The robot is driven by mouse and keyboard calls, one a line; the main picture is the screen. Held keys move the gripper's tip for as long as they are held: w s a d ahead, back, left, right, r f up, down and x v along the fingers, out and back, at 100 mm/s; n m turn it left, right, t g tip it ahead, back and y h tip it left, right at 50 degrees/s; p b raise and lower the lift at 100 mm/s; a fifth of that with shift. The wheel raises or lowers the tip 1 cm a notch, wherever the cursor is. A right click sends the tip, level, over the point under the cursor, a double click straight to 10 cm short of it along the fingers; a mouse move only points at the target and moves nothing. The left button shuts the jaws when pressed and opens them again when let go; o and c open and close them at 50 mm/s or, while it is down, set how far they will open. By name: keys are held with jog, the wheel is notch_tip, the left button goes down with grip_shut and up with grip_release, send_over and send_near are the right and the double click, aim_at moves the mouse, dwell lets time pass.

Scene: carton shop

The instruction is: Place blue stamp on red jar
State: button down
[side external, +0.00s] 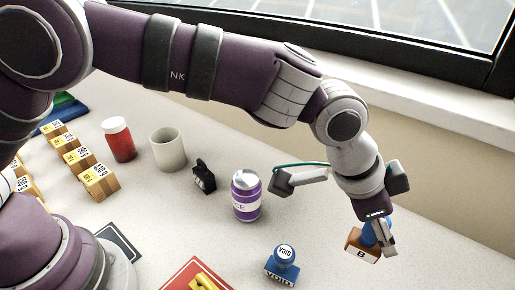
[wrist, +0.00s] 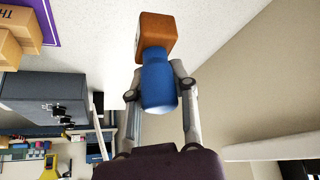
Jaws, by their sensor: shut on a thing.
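My gripper (side external: 388,228) is at the right, over the table's right side. In the wrist view its fingers (wrist: 160,90) are shut around a blue rounded part (wrist: 158,85) joined to an orange-brown block (wrist: 157,32). In the side view this held thing shows as a tilted brown block with a white "B" label (side external: 361,250) and blue above it. A separate blue stamp marked VOID (side external: 282,262) stands upright on the table, left of my gripper. The red jar (side external: 119,143), with a white lid, stands upright at the back left, far from my gripper.
Between jar and gripper stand a white cup (side external: 167,150), a small black object (side external: 204,177) and a purple-and-silver can (side external: 246,196). Several small cartons (side external: 78,158) are at the left. A red mat (side external: 190,277) with a yellow object lies in front. A window ledge (side external: 440,100) runs behind.

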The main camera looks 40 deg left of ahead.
jog(key=w+a+r+n+t+y, duration=0.1)
jog(key=w+a+r+n, duration=0.15)
jog(key=a, duration=0.45)
jog(key=w+a+r+n, duration=0.1)
jog(key=w+a, duration=0.3)
jog(key=a, duration=0.4)
jog(key=s+a+r+n+t+y, duration=0.1)
jog(key=s+a+n, duration=0.15)
jog(key=a, duration=0.75)
jog(key=s+a+r+n+t+y, duration=0.1)
jog(key=s+a+n+y, duration=0.15)
jog(key=a, duration=0.85)
jog(key=s+a+n+y, duration=0.3)
jog(key=s+a+n, duration=0.65)
jog(key=s, duration=0.65)
jog(key=m, duration=0.1)
send_over(116, 119)
jog(key=shift+f+g, duration=0.3)
jog(key=shift+f, duration=2.1)
jog(key=shift+f, duration=0.1)
jog(key=c, duration=0.9)
grip_release()
